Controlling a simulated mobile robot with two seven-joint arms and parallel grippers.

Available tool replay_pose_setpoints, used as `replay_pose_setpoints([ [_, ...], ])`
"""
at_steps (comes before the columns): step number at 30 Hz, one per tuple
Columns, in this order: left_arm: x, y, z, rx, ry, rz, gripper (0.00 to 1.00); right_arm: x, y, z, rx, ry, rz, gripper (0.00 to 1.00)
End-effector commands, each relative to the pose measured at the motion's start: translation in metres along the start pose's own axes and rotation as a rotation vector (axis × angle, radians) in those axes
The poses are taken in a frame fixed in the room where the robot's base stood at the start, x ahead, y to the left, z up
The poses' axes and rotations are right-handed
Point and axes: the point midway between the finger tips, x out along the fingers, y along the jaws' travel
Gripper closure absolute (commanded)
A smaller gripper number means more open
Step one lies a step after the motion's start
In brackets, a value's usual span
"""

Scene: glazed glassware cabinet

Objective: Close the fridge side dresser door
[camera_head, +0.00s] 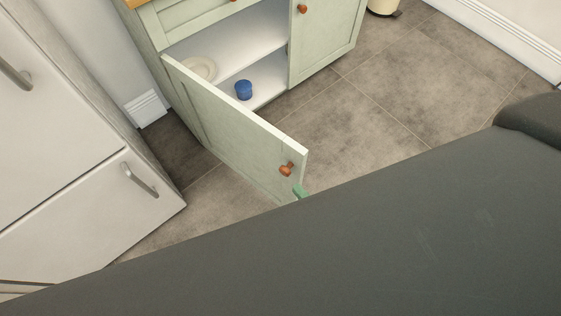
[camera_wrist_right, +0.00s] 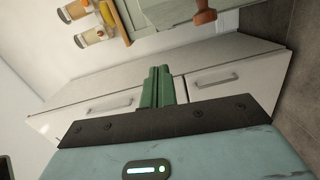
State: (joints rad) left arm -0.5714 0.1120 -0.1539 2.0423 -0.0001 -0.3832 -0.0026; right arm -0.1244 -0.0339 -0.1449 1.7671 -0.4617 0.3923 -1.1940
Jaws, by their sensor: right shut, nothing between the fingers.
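The pale green dresser's fridge-side door (camera_head: 235,135) stands wide open, swung out from the cabinet toward me. Its round orange-brown knob (camera_head: 286,170) is near the free upper corner. The knob also shows at the top of the right wrist view (camera_wrist_right: 205,12). My right gripper (camera_head: 300,191) shows only as a green tip just beside the door's free edge, below the knob; whether it touches the door I cannot tell. In the right wrist view its green fingers (camera_wrist_right: 157,87) are together and empty. My left gripper is not in view.
The white fridge (camera_head: 60,130) with metal handles stands left of the open door. Inside the dresser are a blue cup (camera_head: 243,90) and a cream plate (camera_head: 199,69). The dresser's other door (camera_head: 325,40) is closed.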

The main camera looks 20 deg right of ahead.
Motion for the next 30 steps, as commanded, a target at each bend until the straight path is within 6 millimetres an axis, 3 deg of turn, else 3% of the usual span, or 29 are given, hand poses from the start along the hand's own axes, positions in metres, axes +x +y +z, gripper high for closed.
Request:
replay_pose_setpoints([
  [13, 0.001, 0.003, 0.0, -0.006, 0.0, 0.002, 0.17, 0.018, 0.006, -0.003, -0.067, 0.015, 0.037, 1.0],
  [28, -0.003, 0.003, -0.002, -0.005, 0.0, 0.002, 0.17, 0.107, 0.009, -0.005, -0.064, 0.015, 0.036, 1.0],
  [30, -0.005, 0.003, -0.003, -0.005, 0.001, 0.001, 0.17, 0.11, 0.009, 0.006, -0.07, 0.015, 0.033, 1.0],
])
